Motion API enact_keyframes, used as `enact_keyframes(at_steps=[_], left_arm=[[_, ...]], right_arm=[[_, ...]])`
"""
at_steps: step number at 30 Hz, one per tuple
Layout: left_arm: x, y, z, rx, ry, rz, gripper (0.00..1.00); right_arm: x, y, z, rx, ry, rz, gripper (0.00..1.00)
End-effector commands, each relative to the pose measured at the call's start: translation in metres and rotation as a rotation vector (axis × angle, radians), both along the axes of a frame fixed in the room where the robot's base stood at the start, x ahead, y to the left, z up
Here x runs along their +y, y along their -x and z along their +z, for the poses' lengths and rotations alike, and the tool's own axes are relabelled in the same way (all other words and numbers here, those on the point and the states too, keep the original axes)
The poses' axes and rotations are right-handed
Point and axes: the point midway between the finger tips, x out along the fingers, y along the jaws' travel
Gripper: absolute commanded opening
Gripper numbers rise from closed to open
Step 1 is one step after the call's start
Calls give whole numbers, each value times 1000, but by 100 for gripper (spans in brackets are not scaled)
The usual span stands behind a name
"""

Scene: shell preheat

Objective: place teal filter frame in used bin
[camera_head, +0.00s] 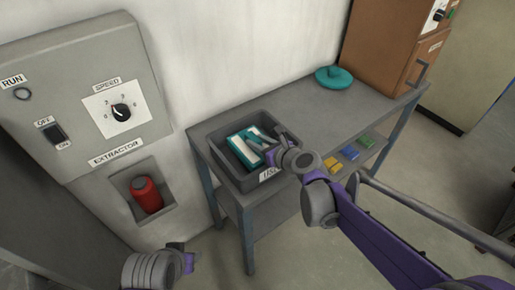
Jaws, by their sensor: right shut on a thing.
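The teal filter frame (241,152) has a teal border and a pale panel. It is inside the dark grey used bin (206,150) on the grey table, seemingly tilted; I cannot tell if it touches the bin floor. My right gripper (265,144) reaches into the bin from the right and is shut on the frame's right side. The wrist hides part of the bin's right side and of its front label. My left gripper (188,260) is low at the bottom of the view, away from the table; its jaws are too unclear to read.
A teal round lid-like object (333,77) lies at the table's back. A brown cabinet (395,45) stands at the right end. The extractor panel (75,90) and a red cylinder (147,195) are at left.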

Motion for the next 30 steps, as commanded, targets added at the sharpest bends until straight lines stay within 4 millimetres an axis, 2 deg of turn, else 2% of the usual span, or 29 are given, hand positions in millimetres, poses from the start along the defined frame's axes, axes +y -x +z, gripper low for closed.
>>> enact_keyframes(at_steps=[1, 5, 18, 19, 23, 30], left_arm=[[0, 0, -2, 1, 0, 0, 50], [0, 1, -4, 1, 0, 0, 50], [0, 1, -8, 3, 0, 0, 50], [0, 1, -7, 2, 0, 0, 50], [0, 1, -7, 2, 0, 0, 50], [0, 1, -7, 2, 0, 0, 50]], right_arm=[[0, 0, -10, 0, 0, 0, 0], [0, 0, -24, 0, 0, -1, 0], [0, 0, -31, 0, 0, 0, 0], [0, 0, -30, 0, 0, 0, 40], [0, 0, -30, 0, 0, 0, 64], [0, 0, -29, 0, 0, 0, 65]])
